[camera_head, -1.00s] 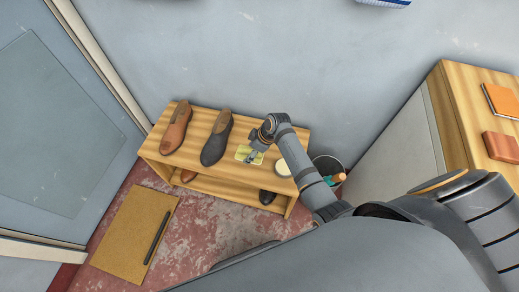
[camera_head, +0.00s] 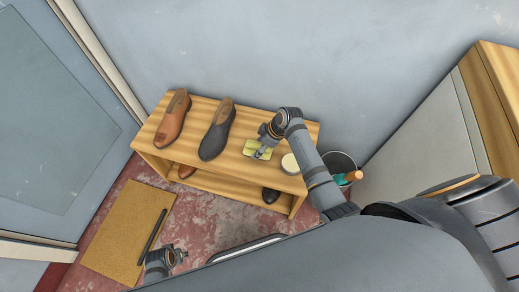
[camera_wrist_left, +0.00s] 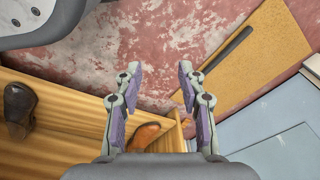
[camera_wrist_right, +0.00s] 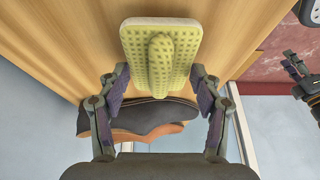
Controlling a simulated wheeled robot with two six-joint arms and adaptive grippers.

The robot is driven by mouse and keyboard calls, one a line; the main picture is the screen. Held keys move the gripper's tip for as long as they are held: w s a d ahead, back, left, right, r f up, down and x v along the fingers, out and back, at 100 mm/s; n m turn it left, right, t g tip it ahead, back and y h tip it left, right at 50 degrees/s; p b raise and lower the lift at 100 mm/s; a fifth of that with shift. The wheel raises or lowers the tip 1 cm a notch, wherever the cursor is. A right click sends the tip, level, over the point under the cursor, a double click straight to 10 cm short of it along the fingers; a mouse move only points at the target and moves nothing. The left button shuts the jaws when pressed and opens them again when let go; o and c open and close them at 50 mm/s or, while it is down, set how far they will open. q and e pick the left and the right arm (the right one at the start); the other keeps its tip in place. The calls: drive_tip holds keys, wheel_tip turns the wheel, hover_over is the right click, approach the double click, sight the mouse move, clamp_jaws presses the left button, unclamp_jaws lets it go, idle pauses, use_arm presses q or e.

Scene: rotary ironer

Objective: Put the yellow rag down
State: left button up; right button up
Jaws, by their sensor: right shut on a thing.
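The yellow rag (camera_head: 250,148) is a flat, dotted pad with a raised ridge. It is on or just above the top of the wooden shoe bench (camera_head: 203,103), between the dark shoe (camera_head: 217,130) and a round pale tin (camera_head: 290,163); I cannot tell whether it touches the wood. My right gripper (camera_head: 262,152) is over it and shut on it; the rag (camera_wrist_right: 138,35) also shows beyond its fingers in the right wrist view. My left gripper (camera_wrist_left: 156,75) is open and empty, low in front of the bench near the mat.
A brown shoe (camera_head: 173,116) stands left of the dark one. More shoes are on the lower shelf. A bucket (camera_head: 345,160) with handled items stands right of the bench. A brown mat (camera_head: 120,232) with a black bar lies on the red floor. A cabinet (camera_head: 430,125) is at right.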

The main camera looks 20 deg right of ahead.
use_arm(q)
drive_tip(key=shift+w+d+r+b, duration=0.2)
drive_tip(key=shift+w+r, duration=0.25)
drive_tip(key=shift+r, duration=0.35)
drive_tip(key=shift+w+d+r+b, duration=0.2)
drive_tip(key=shift+w+r, duration=0.2)
drive_tip(key=shift+r, duration=0.4)
drive_tip(key=shift+w+d+r+b, duration=0.1)
drive_tip(key=shift+w+d+r, duration=0.1)
drive_tip(key=shift+w+r, duration=0.45)
use_arm(e)
drive_tip(key=shift+s+f, duration=0.1)
drive_tip(key=shift+f, duration=0.4)
use_arm(q)
drive_tip(key=shift+s+r, duration=0.15)
drive_tip(key=shift+s, duration=0.05)
use_arm(e)
drive_tip(key=shift+f, duration=0.2)
drive_tip(key=o, duration=1)
drive_tip(key=shift+r, duration=0.1)
